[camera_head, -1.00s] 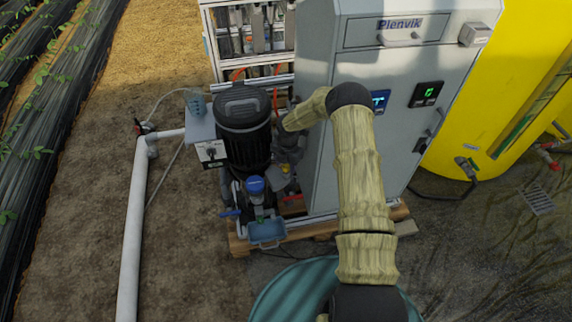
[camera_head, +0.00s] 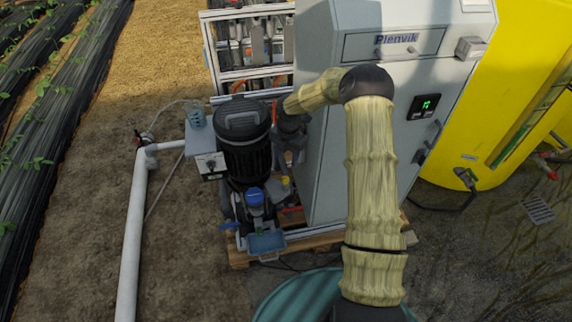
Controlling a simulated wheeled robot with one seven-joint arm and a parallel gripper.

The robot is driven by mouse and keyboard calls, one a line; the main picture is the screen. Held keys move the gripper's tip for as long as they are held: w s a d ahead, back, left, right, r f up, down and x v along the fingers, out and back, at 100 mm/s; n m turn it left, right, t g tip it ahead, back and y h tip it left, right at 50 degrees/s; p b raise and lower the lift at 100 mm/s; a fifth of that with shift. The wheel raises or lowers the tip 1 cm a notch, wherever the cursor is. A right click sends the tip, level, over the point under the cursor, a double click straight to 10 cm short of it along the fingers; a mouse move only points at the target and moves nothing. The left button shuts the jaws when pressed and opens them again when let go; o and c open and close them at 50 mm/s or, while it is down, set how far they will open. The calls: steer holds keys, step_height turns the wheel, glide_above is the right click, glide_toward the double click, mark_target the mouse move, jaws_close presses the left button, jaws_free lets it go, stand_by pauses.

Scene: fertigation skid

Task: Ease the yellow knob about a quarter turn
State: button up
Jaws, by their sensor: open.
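The yellow knob (camera_head: 285,181) shows as a small yellow spot low on the pump assembly, right of the blue-capped part and left of the grey cabinet. It is partly hidden by dark fittings and my gripper. My gripper (camera_head: 291,162) is a dark shape at the end of my sleeved arm, hanging between the black motor and the cabinet, just above the knob. It is open. Its fingertips are small and dark, and I cannot tell whether they touch the knob.
The black pump motor (camera_head: 243,140) stands close left of my gripper. The grey cabinet (camera_head: 330,185) stands close on the right. A blue cap (camera_head: 254,196) and a small blue tray (camera_head: 266,243) sit below. A white pipe (camera_head: 134,230) runs along the left ground.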

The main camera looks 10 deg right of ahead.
step_height(320, 180, up, 5)
steer(key=shift+d, duration=0.1)
stand_by(0.5)
steer(key=s+r+m+t, duration=0.1)
steer(key=s+r+m, duration=0.4)
steer(key=s+m, duration=0.4)
steer(key=s+r+m, duration=0.4)
steer(key=s+m, duration=0.4)
steer(key=s, duration=0.2)
steer(key=s+r+m+t, duration=0.1)
steer(key=s+r+m, duration=0.4)
steer(key=s+m, duration=0.4)
steer(key=w+p+v, duration=0.2)
steer(key=p+v, duration=1.1)
steer(key=shift+a+r+m+p, duration=0.35)
steer(key=shift+a+r+m, duration=0.05)
steer(key=shift+a+r, duration=0.05)
steer(key=shift+w, duration=0.1)
